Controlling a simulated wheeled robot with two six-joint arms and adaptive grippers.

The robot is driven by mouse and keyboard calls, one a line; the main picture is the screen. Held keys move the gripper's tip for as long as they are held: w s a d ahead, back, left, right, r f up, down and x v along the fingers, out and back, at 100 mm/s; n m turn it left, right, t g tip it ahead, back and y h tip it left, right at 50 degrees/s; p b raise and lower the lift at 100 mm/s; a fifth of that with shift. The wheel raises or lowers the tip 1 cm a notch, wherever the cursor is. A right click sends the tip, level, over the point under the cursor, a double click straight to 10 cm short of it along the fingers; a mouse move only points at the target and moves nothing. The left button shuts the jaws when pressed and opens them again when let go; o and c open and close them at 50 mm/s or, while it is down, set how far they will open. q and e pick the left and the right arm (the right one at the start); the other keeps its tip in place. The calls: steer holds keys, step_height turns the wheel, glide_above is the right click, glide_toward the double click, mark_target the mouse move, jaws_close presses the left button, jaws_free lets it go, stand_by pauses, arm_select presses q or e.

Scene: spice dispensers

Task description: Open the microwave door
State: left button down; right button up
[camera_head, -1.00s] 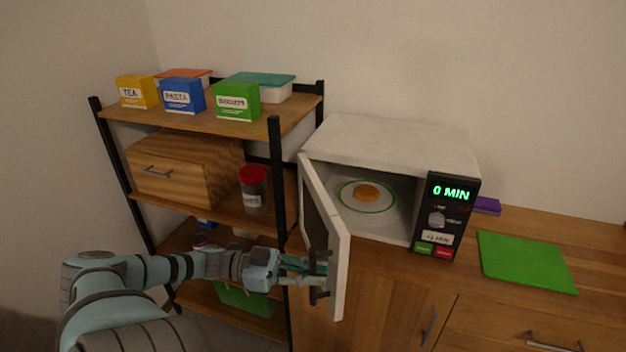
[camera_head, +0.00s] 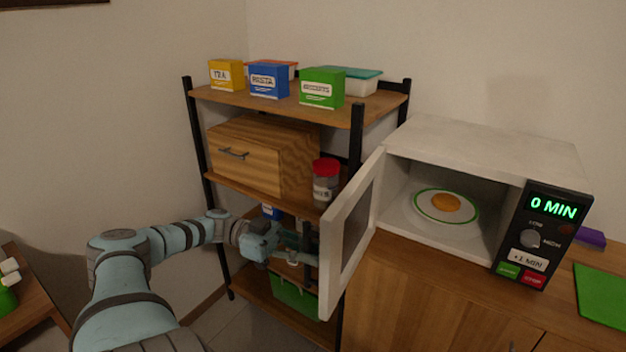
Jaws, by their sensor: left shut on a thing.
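The white microwave (camera_head: 485,145) stands on the wooden counter. Its door (camera_head: 350,240) is swung wide open to the left, hinged at the left side of the cavity. Inside, a plate (camera_head: 428,213) with a green rim holds a round orange-brown item (camera_head: 446,203). The dark control panel (camera_head: 545,236) shows "0 MIN". My left gripper (camera_head: 308,256) is at the door's free left edge, shut on the door; its fingertips are partly hidden behind the door. My right gripper is not in view.
A shelf rack (camera_head: 357,140) stands left of the microwave, close behind the open door. It bears several boxes, a wooden drawer box (camera_head: 255,155) and a red-lidded jar (camera_head: 325,180). A green mat (camera_head: 603,297) lies on the counter at right.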

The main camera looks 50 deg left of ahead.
arm_select(q)
steer(key=c, duration=1.9)
jaws_free()
steer(key=v, duration=0.7)
steer(key=shift+s+a, duration=0.2)
steer(key=shift+a, duration=0.05)
steer(key=shift+f, duration=0.1)
